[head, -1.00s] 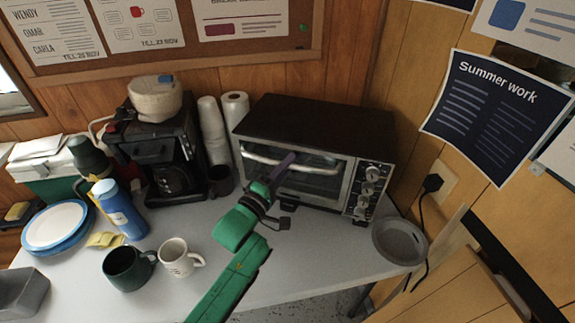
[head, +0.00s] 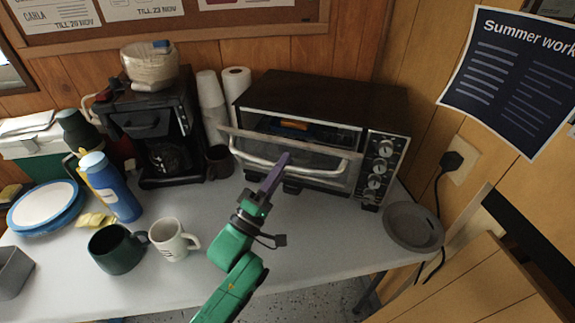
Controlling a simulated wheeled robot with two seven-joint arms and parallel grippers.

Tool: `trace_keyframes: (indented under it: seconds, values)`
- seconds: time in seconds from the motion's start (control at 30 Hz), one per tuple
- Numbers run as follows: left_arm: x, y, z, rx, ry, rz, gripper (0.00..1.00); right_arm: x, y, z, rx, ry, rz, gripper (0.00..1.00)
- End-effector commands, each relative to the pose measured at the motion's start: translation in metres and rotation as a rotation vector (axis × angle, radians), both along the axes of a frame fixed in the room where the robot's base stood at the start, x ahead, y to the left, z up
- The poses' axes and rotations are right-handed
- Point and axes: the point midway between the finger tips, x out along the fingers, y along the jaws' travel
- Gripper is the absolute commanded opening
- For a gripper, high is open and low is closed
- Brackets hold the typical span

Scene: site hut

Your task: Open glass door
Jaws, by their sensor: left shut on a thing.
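The toaster oven (head: 320,95) stands at the back of the table, with a dark top and a knob panel on its right. Its glass door (head: 270,149) is tilted partly open, with a gap along its top edge. Something orange-brown shows inside through the gap. The pale bar handle (head: 325,172) runs across the door's front. My left gripper (head: 284,158), on the green arm, is shut on the handle near its middle. My right gripper is not in view.
A white mug (head: 170,241) and a dark green mug (head: 115,250) stand left of my arm. A coffee maker (head: 150,125) and stacked cups (head: 211,100) are left of the oven. A grey round dish (head: 413,227) lies at right. The table in front of the oven is clear.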

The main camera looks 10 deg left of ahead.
Motion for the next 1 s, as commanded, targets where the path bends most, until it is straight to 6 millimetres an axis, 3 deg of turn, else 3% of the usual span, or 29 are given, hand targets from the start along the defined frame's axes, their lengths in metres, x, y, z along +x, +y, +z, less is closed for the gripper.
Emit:
trace_keyframes:
  seconds: [0.03, 0.2, 0.5, 0.9, 0.93, 1.0]
  values:
    - [-0.005, 0.001, -0.014, -0.003, -0.030, 0.000, 0.00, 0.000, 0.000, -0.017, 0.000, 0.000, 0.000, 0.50]
    - [-0.020, 0.004, -0.020, -0.020, -0.111, 0.000, 0.00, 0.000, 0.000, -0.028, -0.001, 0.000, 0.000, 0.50]
    - [-0.031, 0.006, -0.028, -0.019, -0.108, 0.000, 0.00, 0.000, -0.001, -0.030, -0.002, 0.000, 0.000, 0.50]
    - [-0.032, 0.006, -0.029, -0.019, -0.108, 0.000, 0.00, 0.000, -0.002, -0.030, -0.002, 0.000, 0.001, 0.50]
    - [-0.032, 0.006, -0.029, -0.019, -0.108, 0.000, 0.00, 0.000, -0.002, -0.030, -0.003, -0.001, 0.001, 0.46]
    - [-0.032, 0.006, -0.029, -0.019, -0.108, 0.000, 0.00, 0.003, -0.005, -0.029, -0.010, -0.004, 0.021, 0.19]
